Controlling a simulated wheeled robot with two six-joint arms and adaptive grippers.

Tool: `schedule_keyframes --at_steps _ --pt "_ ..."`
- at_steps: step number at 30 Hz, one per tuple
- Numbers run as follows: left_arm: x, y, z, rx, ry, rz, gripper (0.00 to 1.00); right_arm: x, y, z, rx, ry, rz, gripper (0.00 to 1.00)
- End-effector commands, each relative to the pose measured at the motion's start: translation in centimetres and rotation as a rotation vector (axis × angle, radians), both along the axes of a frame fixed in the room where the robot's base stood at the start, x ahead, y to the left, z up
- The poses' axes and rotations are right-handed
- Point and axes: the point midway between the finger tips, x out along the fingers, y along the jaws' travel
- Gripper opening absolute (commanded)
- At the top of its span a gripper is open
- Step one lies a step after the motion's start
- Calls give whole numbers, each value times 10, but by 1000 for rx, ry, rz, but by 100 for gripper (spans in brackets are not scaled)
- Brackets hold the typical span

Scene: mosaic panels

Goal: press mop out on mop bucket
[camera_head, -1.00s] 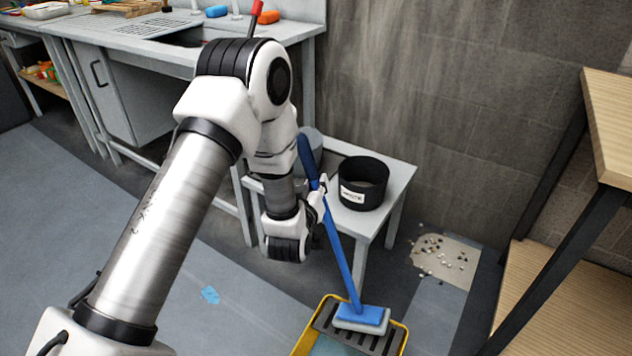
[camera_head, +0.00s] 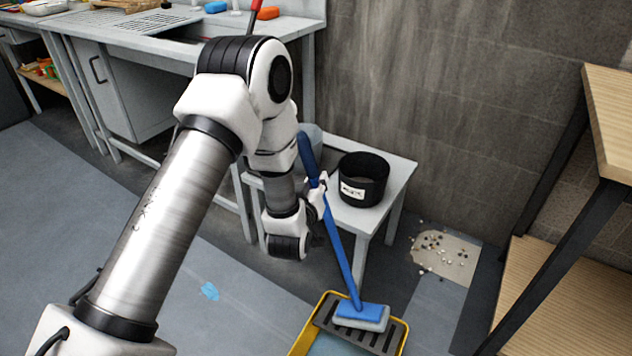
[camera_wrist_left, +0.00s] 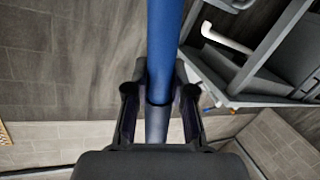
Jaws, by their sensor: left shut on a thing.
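The mop has a blue handle (camera_head: 337,245) and a blue head with a pale pad (camera_head: 362,316). It stands tilted, its top leaning left. Its head rests on the dark slotted grate (camera_head: 388,339) of the yellow-rimmed mop bucket (camera_head: 404,337) at the bottom of the head view. My left gripper (camera_head: 319,195) is shut on the handle in its upper part. In the left wrist view the handle (camera_wrist_left: 160,50) runs between both fingers (camera_wrist_left: 158,105). The bucket's near part is cut off by the frame edge. My right gripper does not show.
A small grey table (camera_head: 402,172) with a black labelled pot (camera_head: 363,178) stands just behind the handle. Pebbles lie on a beige patch (camera_head: 446,254) of floor at right. A wooden shelf unit (camera_head: 560,290) stands far right; a sink counter (camera_head: 130,40) is at back left.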

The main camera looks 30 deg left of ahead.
Motion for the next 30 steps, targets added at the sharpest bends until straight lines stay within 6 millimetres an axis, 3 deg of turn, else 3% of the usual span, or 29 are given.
schedule_keyframes --at_steps 30 --pt "0 0 -9 -1 0 0 0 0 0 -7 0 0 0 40"
